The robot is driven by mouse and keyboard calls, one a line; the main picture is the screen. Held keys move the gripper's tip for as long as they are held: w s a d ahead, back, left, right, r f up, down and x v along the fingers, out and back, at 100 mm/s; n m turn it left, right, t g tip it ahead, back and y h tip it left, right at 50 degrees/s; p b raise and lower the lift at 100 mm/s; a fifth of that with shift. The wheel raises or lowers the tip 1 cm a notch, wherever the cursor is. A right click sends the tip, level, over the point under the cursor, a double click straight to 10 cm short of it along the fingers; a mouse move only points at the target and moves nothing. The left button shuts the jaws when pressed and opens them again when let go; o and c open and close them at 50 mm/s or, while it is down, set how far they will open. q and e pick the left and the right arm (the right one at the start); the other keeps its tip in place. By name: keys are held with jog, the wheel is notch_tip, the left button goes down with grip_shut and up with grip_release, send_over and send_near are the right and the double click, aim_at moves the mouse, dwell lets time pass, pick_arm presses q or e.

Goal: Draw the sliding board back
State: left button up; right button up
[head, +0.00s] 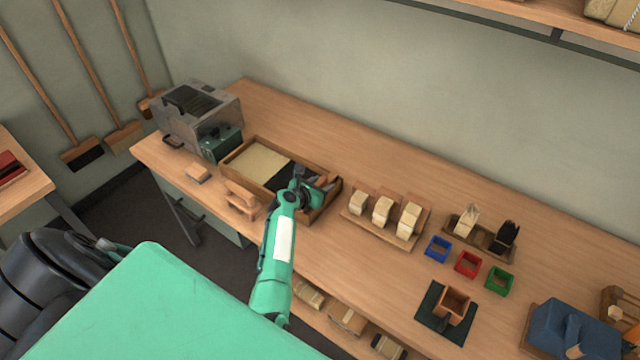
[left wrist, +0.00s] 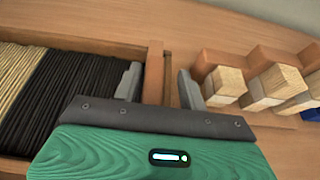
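A shallow wooden tray (head: 237,176) holds pale and black bristles on the bench. Its pale bristles (head: 257,160) lie left of the black ones (left wrist: 75,90). My left gripper (head: 318,190) is over the tray's right end. In the left wrist view its two fingers (left wrist: 160,88) are apart, one on each side of the tray's upright wooden end piece (left wrist: 154,70). I cannot tell whether they touch it. A thin wooden strip (left wrist: 168,75) runs beside that piece. Which piece is the sliding board is unclear, as my gripper covers part of this end.
A wooden piece (head: 241,197) sits at the tray's front edge. A grey machine (head: 190,120) stands behind left. Small blue (head: 437,249), red and green boxes are farther right.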

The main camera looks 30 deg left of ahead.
pick_arm(q)
jog(key=shift+s+a+r+p, duration=0.15)
jog(key=shift+s+r+p, duration=0.05)
jog(key=shift+s+p, duration=0.15)
jog(key=d+p+v, duration=0.1)
jog(key=p+v, duration=0.8)
jog(key=v, duration=0.4)
jog(key=shift+a, duration=0.3)
pick_arm(e)
notch_tip(320, 180, up, 10)
jog(key=shift+d, duration=0.35)
pick_arm(q)
jog(key=shift+s, duration=0.1)
pick_arm(e)
jog(key=shift+f, duration=0.15)
